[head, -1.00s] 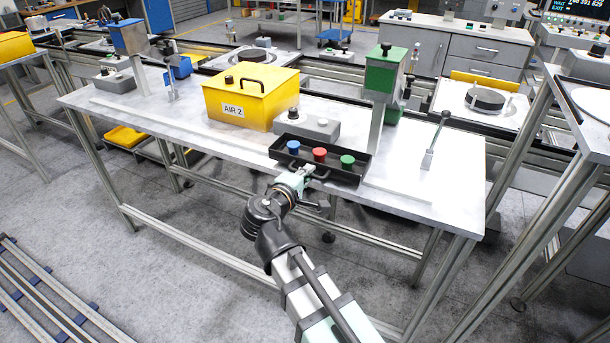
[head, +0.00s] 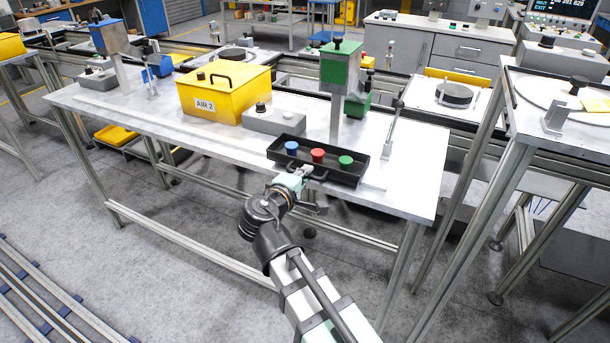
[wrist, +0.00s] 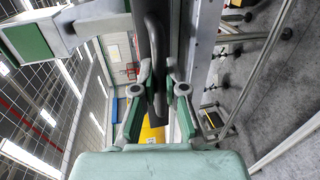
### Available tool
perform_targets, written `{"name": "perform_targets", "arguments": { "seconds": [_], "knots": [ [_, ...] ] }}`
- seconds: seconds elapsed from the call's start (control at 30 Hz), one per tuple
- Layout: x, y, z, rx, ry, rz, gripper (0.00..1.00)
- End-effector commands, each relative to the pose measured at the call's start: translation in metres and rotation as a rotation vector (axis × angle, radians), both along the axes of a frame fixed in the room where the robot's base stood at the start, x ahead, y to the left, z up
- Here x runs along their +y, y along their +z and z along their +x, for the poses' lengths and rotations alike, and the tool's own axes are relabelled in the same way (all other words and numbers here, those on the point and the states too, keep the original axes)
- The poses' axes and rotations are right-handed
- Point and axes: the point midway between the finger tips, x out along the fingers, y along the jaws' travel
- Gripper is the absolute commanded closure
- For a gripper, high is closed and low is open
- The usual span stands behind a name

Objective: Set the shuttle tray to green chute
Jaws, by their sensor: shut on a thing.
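The shuttle tray (head: 318,172) is a shallow black tray carrying a blue, a red and a green knob in a row. My gripper (head: 308,177) is shut on its near-side handle. In the wrist view my gripper's fingers (wrist: 159,90) close around the dark handle (wrist: 154,50). The tray is at the table's front edge; I cannot tell whether it touches the top. The green chute (head: 340,68) is a green box on a grey post, behind and slightly right of the tray. A smaller green part (head: 357,103) sits behind it.
The yellow AIR 2 box (head: 224,92) and a grey button box (head: 274,121) stand left of the tray. A lever (head: 393,125) stands right of the green chute. The table (head: 405,185) is bare at its right end. A blue chute (head: 109,37) is at far left.

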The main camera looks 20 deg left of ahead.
Motion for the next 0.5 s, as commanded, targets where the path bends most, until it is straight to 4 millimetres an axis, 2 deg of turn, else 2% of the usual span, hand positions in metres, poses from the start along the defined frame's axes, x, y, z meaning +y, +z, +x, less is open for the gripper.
{"name": "perform_targets", "arguments": {
  "seconds": [0.07,0.1,0.17,0.5],
  "knots": [
    [-0.0045,-0.0008,-0.0007,0.001,-0.01,-0.002,1.0],
    [-0.0047,-0.0008,-0.0007,0.002,-0.01,-0.002,0.86],
    [-0.0048,-0.0009,-0.0008,0.002,-0.011,-0.003,0.65],
    [-0.0027,-0.0004,-0.0015,0.001,-0.006,-0.001,0.63]
  ]
}}
